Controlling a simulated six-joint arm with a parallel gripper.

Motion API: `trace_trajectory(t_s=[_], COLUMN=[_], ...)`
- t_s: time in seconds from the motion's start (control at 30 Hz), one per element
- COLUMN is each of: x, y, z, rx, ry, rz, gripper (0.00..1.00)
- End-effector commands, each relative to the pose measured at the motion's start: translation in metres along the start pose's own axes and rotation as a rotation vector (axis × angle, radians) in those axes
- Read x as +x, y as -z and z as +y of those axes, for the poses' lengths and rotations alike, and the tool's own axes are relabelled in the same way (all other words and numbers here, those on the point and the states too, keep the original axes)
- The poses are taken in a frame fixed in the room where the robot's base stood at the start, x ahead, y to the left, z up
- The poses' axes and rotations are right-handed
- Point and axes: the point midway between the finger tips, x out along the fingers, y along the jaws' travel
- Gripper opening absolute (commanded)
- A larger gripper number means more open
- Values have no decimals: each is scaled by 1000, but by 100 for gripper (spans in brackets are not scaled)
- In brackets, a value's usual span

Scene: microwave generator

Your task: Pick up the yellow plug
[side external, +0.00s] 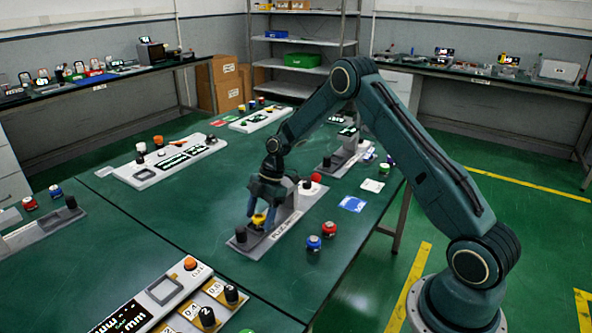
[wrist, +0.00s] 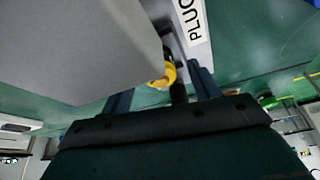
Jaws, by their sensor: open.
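The yellow plug (side external: 258,219) sits low at the near end of a grey fixture (side external: 297,208) with a "PLUG" label, on the green table. My gripper (side external: 258,212) points down over the plug, with its fingers around or beside it. In the wrist view, the yellow plug (wrist: 163,76) shows between the two dark fingers of my gripper (wrist: 165,90), nearer the left one. The gripper is open. A grey block of the fixture (wrist: 85,45) hides part of the plug. I cannot tell whether a finger touches the plug.
A black knob (side external: 241,234) stands on the fixture beside the plug. Blue (side external: 314,243) and red (side external: 329,229) buttons stand to its right, near a blue card (side external: 352,204). A white panel (side external: 162,160) lies behind to the left.

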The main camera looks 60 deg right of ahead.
Motion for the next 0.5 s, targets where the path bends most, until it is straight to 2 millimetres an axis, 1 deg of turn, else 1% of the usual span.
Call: trace_trajectory(t_s=[0.3, 0.47, 0.5], x=[0, -1, -1], y=[0, 0, 0], z=[0, 0, 0], rx=[0, 0, 0], ry=[0, 0, 0], rz=[0, 0, 0], gripper=[61, 30, 22])
